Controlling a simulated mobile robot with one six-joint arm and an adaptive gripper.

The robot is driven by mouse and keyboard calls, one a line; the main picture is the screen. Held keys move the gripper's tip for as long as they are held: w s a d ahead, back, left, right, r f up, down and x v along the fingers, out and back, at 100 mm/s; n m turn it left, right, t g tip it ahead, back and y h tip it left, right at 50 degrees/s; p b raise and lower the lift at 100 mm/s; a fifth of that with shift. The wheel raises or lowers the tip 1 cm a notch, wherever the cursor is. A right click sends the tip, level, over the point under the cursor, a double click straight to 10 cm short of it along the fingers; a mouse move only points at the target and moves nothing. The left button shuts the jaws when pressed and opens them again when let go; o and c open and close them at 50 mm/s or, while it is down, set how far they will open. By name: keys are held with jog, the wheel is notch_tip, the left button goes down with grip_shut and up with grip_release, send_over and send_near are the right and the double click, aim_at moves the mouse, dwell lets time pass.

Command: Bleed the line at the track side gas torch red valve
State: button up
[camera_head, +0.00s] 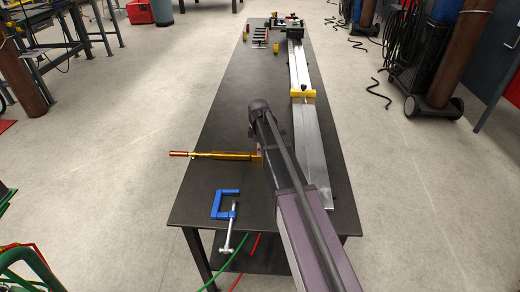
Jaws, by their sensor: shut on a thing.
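The gas torch (215,155) lies across the left edge of the dark table, a brass-yellow body with a red-orange end sticking out past the edge to the left. A small red part, the red valve (258,151), shows at its right end, right beside my arm. My gripper (256,140) is at that end of the torch, shut on the red valve. My wrist and arm hide most of the fingers and the torch's right end, so the exact grasp on the valve is hard to see.
A blue clamp (225,205) lies at the table's near left corner. A long metal track (307,130) with a yellow block (303,96) runs along the right side. Small parts stand at the far end. Green and red hoses (232,262) hang below. The table's middle left is bare.

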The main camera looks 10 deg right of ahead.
jog(key=m, duration=0.4)
jog(key=shift+m, duration=1.8)
jog(key=o, duration=1.1)
jog(key=shift+o, duration=0.2)
